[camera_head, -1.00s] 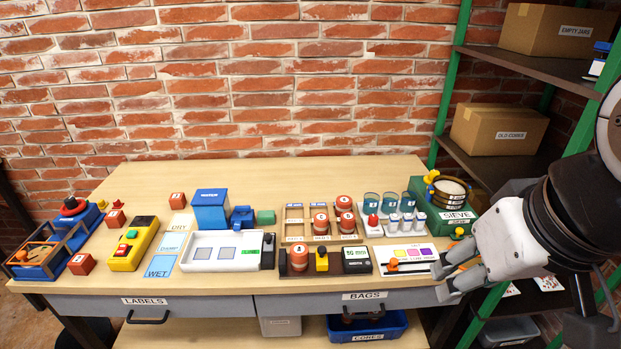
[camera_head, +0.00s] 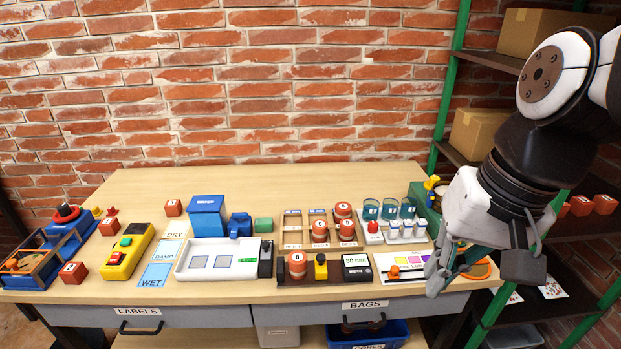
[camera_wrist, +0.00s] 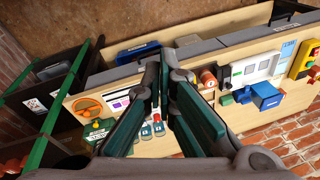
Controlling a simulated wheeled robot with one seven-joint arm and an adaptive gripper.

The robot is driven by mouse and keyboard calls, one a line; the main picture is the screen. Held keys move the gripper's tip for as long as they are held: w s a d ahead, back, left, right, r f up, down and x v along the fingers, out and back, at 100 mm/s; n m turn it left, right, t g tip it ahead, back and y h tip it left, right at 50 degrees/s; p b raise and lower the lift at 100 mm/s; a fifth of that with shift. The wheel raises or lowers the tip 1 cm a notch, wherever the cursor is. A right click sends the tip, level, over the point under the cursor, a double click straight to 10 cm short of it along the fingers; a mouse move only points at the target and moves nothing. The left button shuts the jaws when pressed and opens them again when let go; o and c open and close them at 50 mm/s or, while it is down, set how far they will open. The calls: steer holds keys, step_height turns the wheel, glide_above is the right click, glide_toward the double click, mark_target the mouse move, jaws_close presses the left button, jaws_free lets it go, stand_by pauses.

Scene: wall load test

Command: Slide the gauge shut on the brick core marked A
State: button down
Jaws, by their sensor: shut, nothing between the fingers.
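The brick core marked A (camera_head: 297,264) is an orange-red cylinder in the dark gauge (camera_head: 307,281) near the table's front edge. The gauge's yellow slider block (camera_head: 321,267) stands just right of the core, apparently with a narrow gap. Its black display (camera_head: 356,266) with a pale readout is further right. My gripper (camera_head: 436,275) is shut and empty over the front right of the table, well right of the gauge. In the wrist view its dark green fingers (camera_wrist: 164,80) point toward the table and hide part of the gauge area.
A white panel with colored squares (camera_head: 405,266) lies between gauge and gripper. Behind the gauge, a wooden rack (camera_head: 320,240) holds more cores. A white scale tray (camera_head: 217,260) is left of the gauge. Green-posted shelves (camera_head: 449,115) stand at right. An orange disc (camera_head: 479,270) lies beside my gripper.

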steer(key=w+a+f+m+g+y+b, duration=0.1)
steer(key=w+f+m+g+y+b, duration=0.15)
steer(key=w+f+m+y, duration=0.4)
steer(key=m+t+y+b, duration=0.3)
steer(key=m+y+b, duration=0.2)
steer(key=m+y, duration=0.45)
glide_toward(321, 257)
steer(key=a+h, duration=0.1)
steer(key=a, duration=0.2)
steer(key=w+a+m+h+p, duration=0.1)
steer(key=a, duration=0.1)
steer(key=shift+w+a, duration=0.25)
steer(key=shift+a, duration=0.1)
steer(key=shift+s+r+x, duration=0.15)
steer(key=shift+x, duration=0.8)
steer(key=shift+s+r+x, duration=0.15)
steer(key=shift+r+x, duration=0.05)
steer(key=shift+x, duration=0.75)
steer(key=shift+a, duration=0.15)
